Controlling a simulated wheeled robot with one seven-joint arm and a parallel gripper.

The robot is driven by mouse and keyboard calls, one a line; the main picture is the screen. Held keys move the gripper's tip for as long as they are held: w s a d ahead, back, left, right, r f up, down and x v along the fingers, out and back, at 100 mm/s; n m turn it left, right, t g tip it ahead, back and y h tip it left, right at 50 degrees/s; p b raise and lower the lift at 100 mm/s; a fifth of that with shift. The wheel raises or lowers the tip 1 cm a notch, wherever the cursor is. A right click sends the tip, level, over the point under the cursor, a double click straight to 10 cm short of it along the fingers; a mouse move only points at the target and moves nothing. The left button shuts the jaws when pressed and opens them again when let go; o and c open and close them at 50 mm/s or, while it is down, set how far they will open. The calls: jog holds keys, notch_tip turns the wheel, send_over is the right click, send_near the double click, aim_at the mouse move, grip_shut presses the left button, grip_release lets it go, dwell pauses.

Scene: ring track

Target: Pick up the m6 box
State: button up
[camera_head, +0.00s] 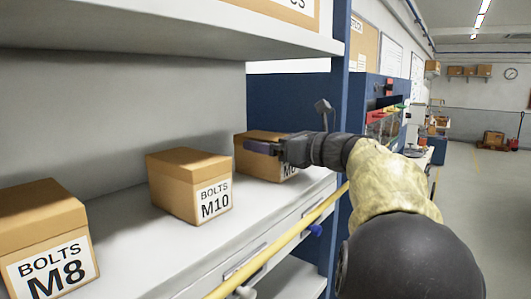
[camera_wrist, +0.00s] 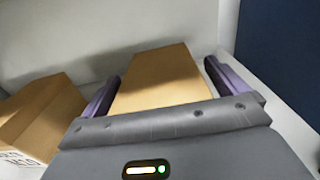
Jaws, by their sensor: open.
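A brown cardboard box (camera_head: 264,168) stands at the far end of the shelf. Its white label is partly hidden by my gripper, and only an M and part of a digit show, so I cannot fully read it as M6. My gripper (camera_head: 292,128) is over this box from the right, with its jaws open. In the wrist view the box (camera_wrist: 163,72) lies between the two purple fingers of my gripper (camera_wrist: 162,78), with a small gap at the left finger and a wider one at the right. The box rests on the shelf.
The BOLTS M10 box (camera_head: 188,184) stands to the left, and it also shows in the wrist view (camera_wrist: 45,115). The BOLTS M8 box (camera_head: 45,235) is nearer. A blue upright (camera_head: 340,90) borders the shelf on the right. An upper shelf (camera_head: 180,25) hangs above.

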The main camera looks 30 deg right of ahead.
jog(key=shift+c, duration=0.5)
jog(key=c, duration=1.3)
jog(key=shift+o, duration=0.2)
jog(key=shift+r, duration=0.1)
jog(key=shift+d+r+b, duration=0.1)
jog(key=shift+r+b, duration=0.05)
jog(key=shift+b, duration=0.35)
jog(key=r, duration=0.6)
jog(key=shift+s+d+r+b, duration=0.1)
jog(key=shift+s+r+b, duration=0.15)
jog(key=shift+r+b, duration=0.15)
jog(key=b+v, duration=0.5)
jog(key=v, duration=1.4)
jog(key=shift+s, duration=0.25)
jog(key=shift+f, duration=0.15)
